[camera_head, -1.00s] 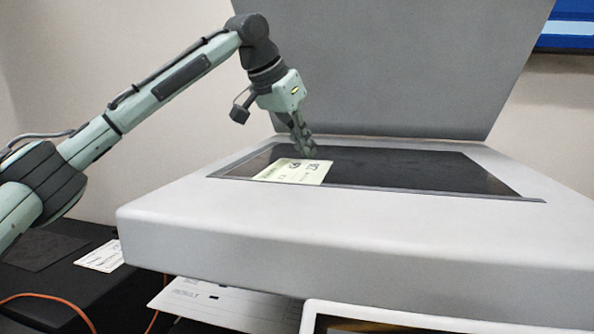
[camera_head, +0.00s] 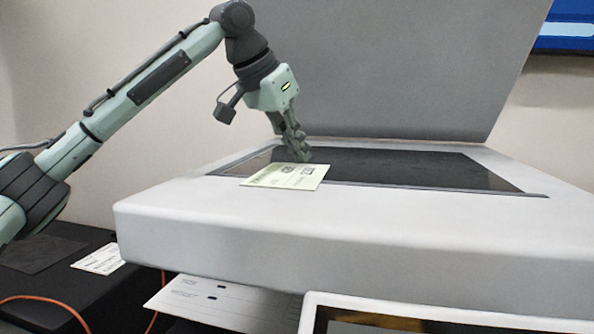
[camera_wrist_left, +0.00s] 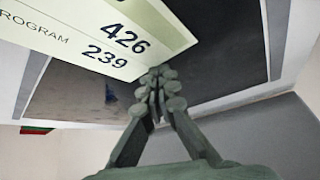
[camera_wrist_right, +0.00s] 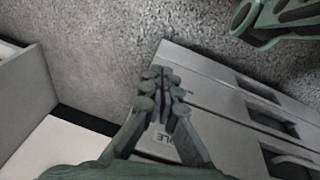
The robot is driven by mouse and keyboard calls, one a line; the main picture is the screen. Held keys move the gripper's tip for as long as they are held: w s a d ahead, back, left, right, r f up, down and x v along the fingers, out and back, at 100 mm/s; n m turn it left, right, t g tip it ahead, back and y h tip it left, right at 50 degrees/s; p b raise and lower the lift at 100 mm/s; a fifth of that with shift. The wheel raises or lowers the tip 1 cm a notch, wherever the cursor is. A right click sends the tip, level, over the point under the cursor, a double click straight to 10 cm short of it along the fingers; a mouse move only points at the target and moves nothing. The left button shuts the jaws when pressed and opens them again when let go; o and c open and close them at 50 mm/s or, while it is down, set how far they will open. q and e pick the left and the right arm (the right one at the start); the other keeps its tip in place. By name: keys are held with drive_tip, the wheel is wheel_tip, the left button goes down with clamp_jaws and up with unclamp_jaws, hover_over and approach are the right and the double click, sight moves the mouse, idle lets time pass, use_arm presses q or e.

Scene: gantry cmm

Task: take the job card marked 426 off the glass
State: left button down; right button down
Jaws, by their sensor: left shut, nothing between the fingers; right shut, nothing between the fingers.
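The pale yellow-green job card (camera_head: 285,177) lies at the front left of the dark scanner glass (camera_head: 420,168), its near edge reaching over the light frame. In the left wrist view the card (camera_wrist_left: 100,30) shows 426, with 239 below it. My left gripper (camera_head: 298,157) is shut and empty, its fingertips at the card's far edge; I cannot tell whether they press on it. Its fingertips also show beside the card in the left wrist view (camera_wrist_left: 160,90). My right gripper (camera_wrist_right: 161,88) is shut and empty in the right wrist view, away from the glass.
The scanner's raised grey lid (camera_head: 380,70) stands behind the glass. Its wide pale front frame (camera_head: 350,220) is clear. Below are a white printed sheet (camera_head: 225,303) and a white-framed screen (camera_head: 440,318). Another card (camera_head: 99,260) lies on a dark surface at left, near an orange cable (camera_head: 50,302).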

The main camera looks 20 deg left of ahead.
sight(283, 183)
use_arm(q)
drive_tip(key=shift+s+f+b, duration=0.15)
drive_tip(key=shift+s+b, duration=0.2)
drive_tip(key=shift+s, duration=1.25)
drive_tip(key=shift+s+f+b, duration=0.1)
drive_tip(key=shift+s+b, duration=0.25)
drive_tip(key=shift+s, duration=4.95)
wheel_tip(283, 183, up, 5)
drive_tip(key=p, duration=0.4)
drive_tip(key=shift+w+f+p, duration=0.1)
drive_tip(key=shift+f+p, duration=0.05)
drive_tip(key=shift+p, duration=0.25)
drive_tip(key=shift+r, duration=0.85)
